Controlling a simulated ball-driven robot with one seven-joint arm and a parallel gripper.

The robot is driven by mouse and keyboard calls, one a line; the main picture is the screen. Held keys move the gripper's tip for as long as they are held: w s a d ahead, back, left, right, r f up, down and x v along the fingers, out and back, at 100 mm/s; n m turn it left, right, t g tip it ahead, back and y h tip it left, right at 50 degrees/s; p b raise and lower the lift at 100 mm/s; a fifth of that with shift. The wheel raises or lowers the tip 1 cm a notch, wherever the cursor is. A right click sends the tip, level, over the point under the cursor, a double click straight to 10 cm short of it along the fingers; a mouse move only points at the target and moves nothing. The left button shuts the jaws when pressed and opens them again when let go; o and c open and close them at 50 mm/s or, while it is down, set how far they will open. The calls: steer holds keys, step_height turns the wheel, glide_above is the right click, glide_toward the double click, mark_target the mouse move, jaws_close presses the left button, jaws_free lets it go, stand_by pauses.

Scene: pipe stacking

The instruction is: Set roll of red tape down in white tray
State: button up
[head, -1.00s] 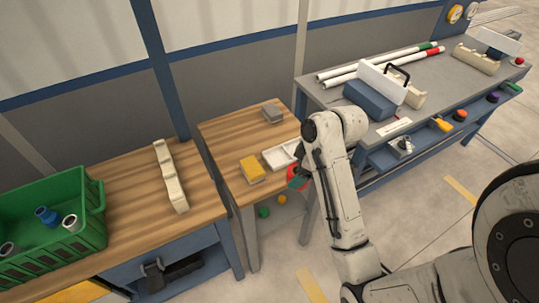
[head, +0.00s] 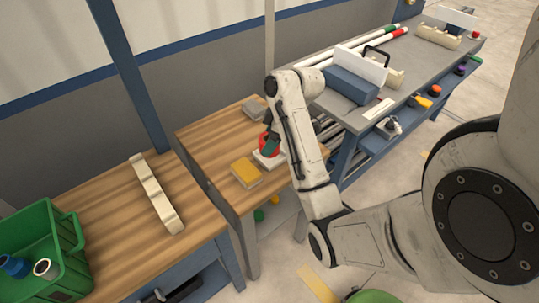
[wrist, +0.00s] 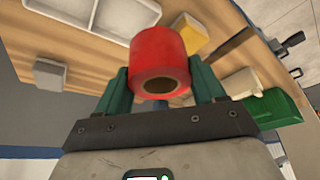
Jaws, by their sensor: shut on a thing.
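The roll of red tape (wrist: 158,62) is between the two green fingers of my gripper (wrist: 163,82) in the wrist view, its hollow end facing the camera. The jaws are shut on it. In the head view the red tape (head: 267,139) and my gripper (head: 272,147) appear over the white tray (head: 264,162) on the small wooden table. The arm hides part of the tray. In the wrist view the divided tray (wrist: 103,31) lies beyond the roll, at the upper left. I cannot tell whether the roll touches it.
A yellow block (head: 246,172) sits close to the tray's left, and a grey container (head: 253,113) stands behind it. A wooden bench with a beige rack (head: 158,195) and a green crate (head: 40,250) is at left. A grey workbench (head: 352,117) stands at right.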

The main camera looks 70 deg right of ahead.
steer(key=d+f, duration=0.2)
steer(key=w+d+f+p, duration=0.1)
steer(key=d+f, duration=0.1)
steer(key=f, duration=0.1)
steer(key=shift+w+d+f, duration=0.2)
steer(key=shift+d+f, duration=0.15)
steer(key=shift+f+p, duration=0.3)
steer(key=shift+f, duration=1.35)
steer(key=o, duration=0.8)
steer(key=shift+f, duration=0.1)
steer(key=p+v, duration=0.1)
steer(key=v, duration=1.1)
steer(key=shift+s+p, duration=0.1)
steer(key=shift+p, duration=0.25)
